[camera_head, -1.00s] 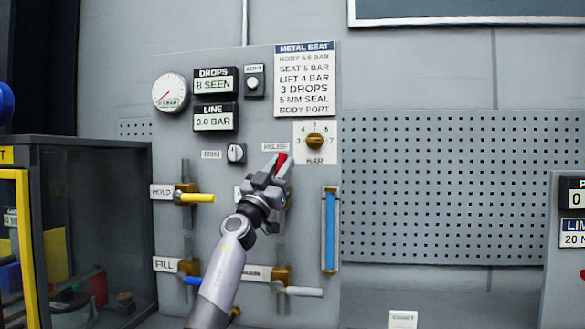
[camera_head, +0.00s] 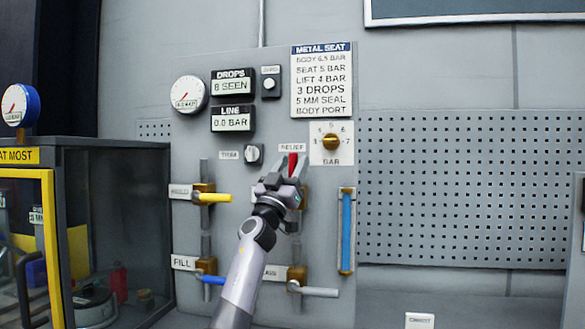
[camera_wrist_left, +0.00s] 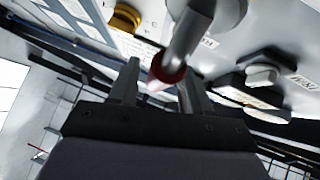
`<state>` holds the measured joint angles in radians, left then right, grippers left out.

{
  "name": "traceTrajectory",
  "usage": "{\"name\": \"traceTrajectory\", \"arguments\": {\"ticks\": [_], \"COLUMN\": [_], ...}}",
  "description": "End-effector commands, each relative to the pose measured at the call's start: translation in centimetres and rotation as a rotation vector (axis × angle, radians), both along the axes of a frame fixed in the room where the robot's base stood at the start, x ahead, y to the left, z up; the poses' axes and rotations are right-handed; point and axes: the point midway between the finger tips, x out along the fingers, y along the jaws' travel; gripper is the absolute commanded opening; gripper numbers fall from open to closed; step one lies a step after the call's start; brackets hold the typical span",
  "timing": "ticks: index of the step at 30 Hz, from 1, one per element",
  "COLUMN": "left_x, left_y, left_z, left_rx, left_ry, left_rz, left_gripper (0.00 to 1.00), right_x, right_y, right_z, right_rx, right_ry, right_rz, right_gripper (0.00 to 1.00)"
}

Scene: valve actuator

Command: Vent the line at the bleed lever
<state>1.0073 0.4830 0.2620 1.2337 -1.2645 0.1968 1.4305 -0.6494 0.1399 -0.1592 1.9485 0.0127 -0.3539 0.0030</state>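My left gripper (camera_head: 287,168) is raised in front of the panel, just below the RELIEF label (camera_head: 292,147). Its fingers stand apart around a red-ended part (camera_head: 293,165). The left wrist view shows a grey rod with a red end (camera_wrist_left: 168,72) between the fingers; a gap shows on one side, and I cannot tell whether it touches the other finger. The lower-right lever (camera_head: 315,291) has a pale grey handle pointing right; its label (camera_head: 275,272) is partly hidden by my arm, so I cannot read it fully. The LINE display (camera_head: 233,124) reads 0.0 BAR. My right gripper is not in view.
A yellow HOLD lever (camera_head: 213,198) and a blue FILL lever (camera_head: 211,279) are on the panel's left. A brass BAR knob (camera_head: 331,142) and a blue sight tube (camera_head: 346,230) are on the right. A glass cabinet with a yellow frame (camera_head: 50,240) stands at left; pegboard (camera_head: 455,185) at right.

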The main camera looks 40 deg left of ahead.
Motion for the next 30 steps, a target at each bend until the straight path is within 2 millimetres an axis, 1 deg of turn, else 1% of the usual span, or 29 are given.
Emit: {"name": "traceTrajectory", "arguments": {"ticks": [7, 11, 24, 30], "left_x": [0.0, -0.4, -3.7, -4.7], "left_y": [-0.1, -0.1, -1.0, -1.2], "left_z": [-0.2, -0.6, -4.0, -4.9], "left_rx": [0.001, 0.003, 0.002, 0.0], "left_ry": [0.003, 0.003, 0.003, 0.001], "left_rz": [-0.001, 0.002, 0.0, 0.001], "left_gripper": [0.48, 0.48, 0.48, 0.48], "right_x": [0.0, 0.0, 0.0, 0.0], "right_y": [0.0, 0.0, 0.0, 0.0], "right_z": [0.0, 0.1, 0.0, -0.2], "right_rx": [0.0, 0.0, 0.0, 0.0], "right_ry": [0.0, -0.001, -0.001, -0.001], "right_rz": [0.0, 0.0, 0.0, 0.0], "right_gripper": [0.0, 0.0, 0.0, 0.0]}}
